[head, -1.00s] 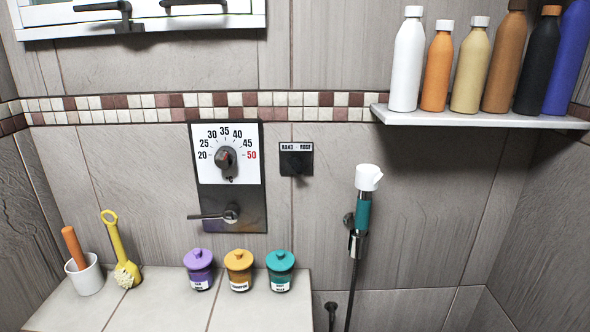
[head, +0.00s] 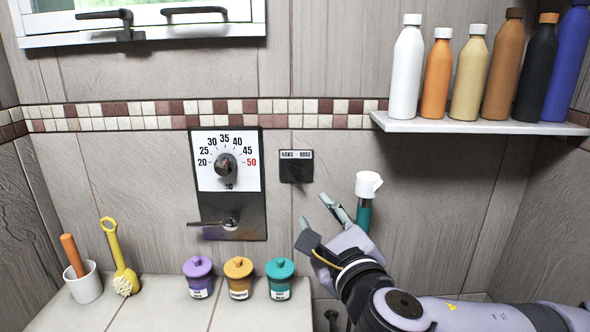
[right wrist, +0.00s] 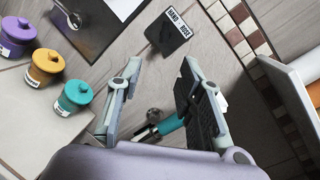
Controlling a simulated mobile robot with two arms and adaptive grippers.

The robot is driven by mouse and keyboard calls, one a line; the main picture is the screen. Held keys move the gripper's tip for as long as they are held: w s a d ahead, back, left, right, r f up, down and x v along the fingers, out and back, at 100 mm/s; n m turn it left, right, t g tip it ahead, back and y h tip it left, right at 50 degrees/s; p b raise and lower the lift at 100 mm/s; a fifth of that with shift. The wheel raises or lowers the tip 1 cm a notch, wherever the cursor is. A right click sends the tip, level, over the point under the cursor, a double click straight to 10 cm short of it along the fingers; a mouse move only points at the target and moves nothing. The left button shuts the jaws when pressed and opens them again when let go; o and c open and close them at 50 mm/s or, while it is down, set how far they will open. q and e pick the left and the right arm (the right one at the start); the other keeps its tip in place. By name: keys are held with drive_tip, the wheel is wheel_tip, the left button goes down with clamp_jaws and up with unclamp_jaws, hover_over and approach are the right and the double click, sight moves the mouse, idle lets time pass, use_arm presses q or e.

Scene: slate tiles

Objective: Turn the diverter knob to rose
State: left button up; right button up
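The diverter is a small dark square plate (head: 296,166) on the tiled wall, right of the thermostat panel. Its white label strip reads HAND on the left and ROSE on the right. The dark knob blends into the plate, and I cannot make out clearly which way it points. The plate also shows at the top of the right wrist view (right wrist: 169,38). My right gripper (head: 317,216) is open and empty, below and slightly right of the plate, apart from it. Its two fingers are spread in the right wrist view (right wrist: 160,75). My left gripper is not in view.
The hand shower (head: 367,186) hangs right of the plate, partly hidden behind my right gripper. The thermostat panel (head: 229,215) with its lever is to the left. Purple, orange and teal jars (head: 280,280) stand on the ledge below. A shelf (head: 470,124) with several bottles is upper right.

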sight(294, 172)
drive_tip(key=shift+n, duration=0.5)
drive_tip(key=p+x, duration=0.1)
drive_tip(key=x, duration=0.5)
drive_tip(key=p+x, duration=0.1)
drive_tip(key=x, duration=0.4)
drive_tip(key=r+p+x, duration=0.1)
drive_tip(key=x, duration=0.5)
drive_tip(key=shift+w+d+r, duration=0.1)
drive_tip(key=shift+w, duration=0.25)
drive_tip(key=shift+c, duration=0.5)
clamp_jaws()
